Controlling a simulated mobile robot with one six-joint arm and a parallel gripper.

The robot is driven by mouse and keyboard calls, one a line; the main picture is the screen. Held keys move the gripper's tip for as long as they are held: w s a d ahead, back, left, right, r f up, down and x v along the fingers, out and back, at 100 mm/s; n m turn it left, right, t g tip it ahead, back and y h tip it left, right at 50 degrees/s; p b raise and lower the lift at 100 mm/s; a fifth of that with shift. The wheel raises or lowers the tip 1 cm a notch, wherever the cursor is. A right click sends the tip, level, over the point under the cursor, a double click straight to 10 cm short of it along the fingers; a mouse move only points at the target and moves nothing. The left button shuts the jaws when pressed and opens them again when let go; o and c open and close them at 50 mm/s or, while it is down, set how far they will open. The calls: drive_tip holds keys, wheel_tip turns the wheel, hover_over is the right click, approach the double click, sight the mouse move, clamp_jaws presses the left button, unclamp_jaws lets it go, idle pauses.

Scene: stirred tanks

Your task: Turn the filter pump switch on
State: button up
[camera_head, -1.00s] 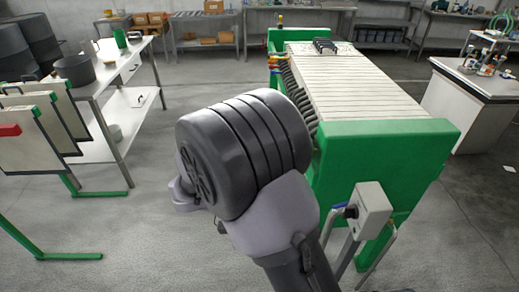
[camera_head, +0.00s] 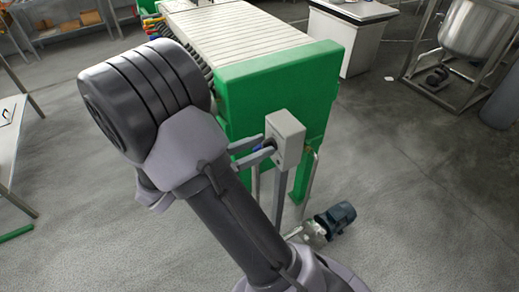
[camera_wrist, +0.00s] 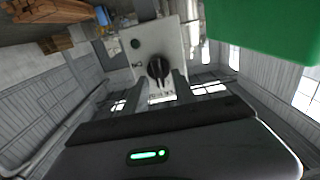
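The filter pump switch is a light grey box (camera_head: 285,139) on a post at the near end of the green filter press. In the wrist view the box face (camera_wrist: 148,42) carries a black rotary knob (camera_wrist: 158,71), a small dark green round spot and a label partly hidden below the knob. My gripper (camera_head: 268,147) reaches the left side of the box. In the wrist view its two fingers (camera_wrist: 158,79) are apart, one on each side of the knob's lower part. I cannot tell whether they touch the knob.
The green press end plate (camera_head: 275,90) stands just behind the box. A blue pump motor (camera_head: 336,217) sits on the floor below, right of the post. A white cabinet (camera_head: 345,40) and a steel tank (camera_head: 475,30) stand farther back right.

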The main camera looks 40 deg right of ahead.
drive_tip(key=shift+d, duration=0.2)
clamp_jaws()
